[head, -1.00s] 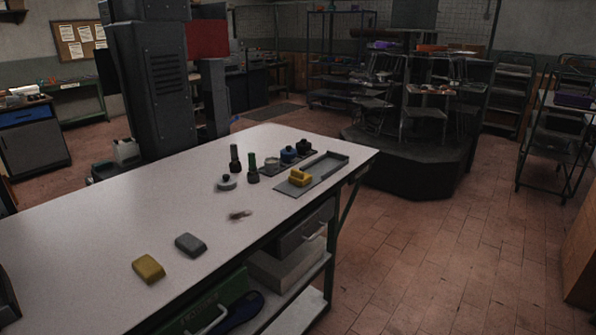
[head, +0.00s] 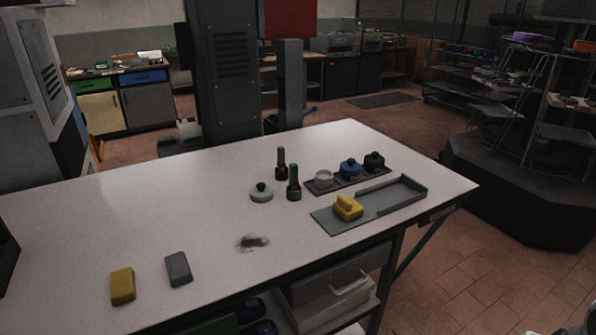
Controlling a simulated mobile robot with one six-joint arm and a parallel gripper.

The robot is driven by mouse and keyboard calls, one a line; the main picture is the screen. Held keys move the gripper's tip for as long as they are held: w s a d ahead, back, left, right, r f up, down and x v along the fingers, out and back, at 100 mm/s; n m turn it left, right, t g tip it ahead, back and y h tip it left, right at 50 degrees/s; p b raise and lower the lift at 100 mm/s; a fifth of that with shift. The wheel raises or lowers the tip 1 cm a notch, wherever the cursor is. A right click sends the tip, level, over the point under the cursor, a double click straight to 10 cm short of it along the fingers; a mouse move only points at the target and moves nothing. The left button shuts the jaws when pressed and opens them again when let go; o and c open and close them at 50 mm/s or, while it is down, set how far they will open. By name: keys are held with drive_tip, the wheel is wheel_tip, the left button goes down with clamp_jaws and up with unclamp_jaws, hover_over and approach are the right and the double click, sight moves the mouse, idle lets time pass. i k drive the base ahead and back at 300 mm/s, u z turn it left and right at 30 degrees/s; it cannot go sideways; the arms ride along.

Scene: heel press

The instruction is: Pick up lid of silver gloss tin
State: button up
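A round grey lid with a black knob (head: 261,192) lies on the white workbench (head: 180,215), left of the tin rack; it looks like the lid of the silver gloss tin. The silver tin (head: 323,179) stands open, pale inside, at the left end of a dark rack (head: 350,184). A blue tin (head: 350,168) and a black tin (head: 374,161) stand beside it in the rack, both with dark knobs on top. Two dark upright brush-like tools (head: 281,163) and (head: 293,183) stand close behind and right of the lid. My gripper is not in view.
A grey tray (head: 405,192) holds a yellow block (head: 348,207) at the bench's right end. A dark smudge (head: 252,242) lies in front of the lid. A yellow block (head: 122,286) and a grey block (head: 178,269) lie front left. The bench's middle left is clear.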

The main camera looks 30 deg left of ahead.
sight(262, 192)
drive_tip(key=u, duration=0.7)
drive_tip(key=i, duration=1.15)
drive_tip(key=u, duration=1)
drive_tip(key=i, duration=0.4)
drive_tip(key=u, duration=0.15)
drive_tip(key=k, duration=0.8)
drive_tip(key=u, duration=0.2)
drive_tip(key=i, duration=0.85)
drive_tip(key=z, duration=0.05)
